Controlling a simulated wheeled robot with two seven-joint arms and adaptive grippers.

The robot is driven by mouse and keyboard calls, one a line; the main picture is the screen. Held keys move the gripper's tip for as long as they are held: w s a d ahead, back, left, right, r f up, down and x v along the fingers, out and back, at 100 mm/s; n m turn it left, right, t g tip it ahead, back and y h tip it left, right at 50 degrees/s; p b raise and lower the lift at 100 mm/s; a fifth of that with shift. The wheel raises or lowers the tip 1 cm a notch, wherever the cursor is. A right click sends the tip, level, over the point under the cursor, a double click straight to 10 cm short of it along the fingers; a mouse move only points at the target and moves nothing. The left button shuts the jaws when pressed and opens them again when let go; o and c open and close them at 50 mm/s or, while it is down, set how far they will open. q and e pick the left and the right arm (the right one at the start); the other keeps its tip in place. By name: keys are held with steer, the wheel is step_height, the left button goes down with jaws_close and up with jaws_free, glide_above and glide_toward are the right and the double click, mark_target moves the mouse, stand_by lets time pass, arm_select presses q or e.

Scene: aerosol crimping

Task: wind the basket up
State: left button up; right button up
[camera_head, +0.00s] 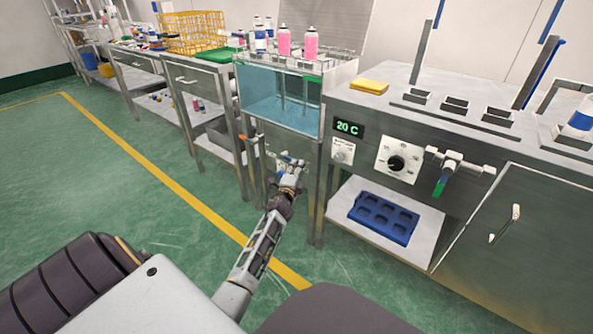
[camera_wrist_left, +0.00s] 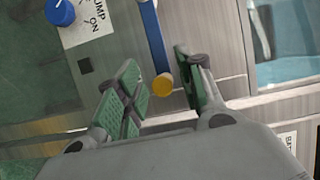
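The tank (camera_head: 262,88) of blue-tinted water stands at the back middle, with a wire basket rim (camera_head: 345,64) at its top. Two pink cans (camera_head: 284,42) (camera_head: 311,44) and a white-blue can (camera_head: 260,38) stand upright there. My left gripper (camera_head: 290,163) is in front of the cabinet below the tank. In the left wrist view, a blue bar with a yellow end, perhaps the crank (camera_wrist_left: 154,45), extends between its fingers (camera_wrist_left: 160,85). The fingers are apart, with gaps beside the bar. Whether either pad touches it is unclear. My right gripper is out of view.
A blue knob (camera_wrist_left: 60,12) beside a PUMP ON label is near my left gripper. To the right are a 20 C display (camera_head: 347,128), a dial (camera_head: 397,164) and a green-tipped lever (camera_head: 440,187). A blue tray (camera_head: 383,218) lies on the lower shelf.

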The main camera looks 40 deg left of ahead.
arm_select(q)
steer(key=v, duration=1.1)
steer(key=shift+s, duration=0.4)
stand_by(0.8)
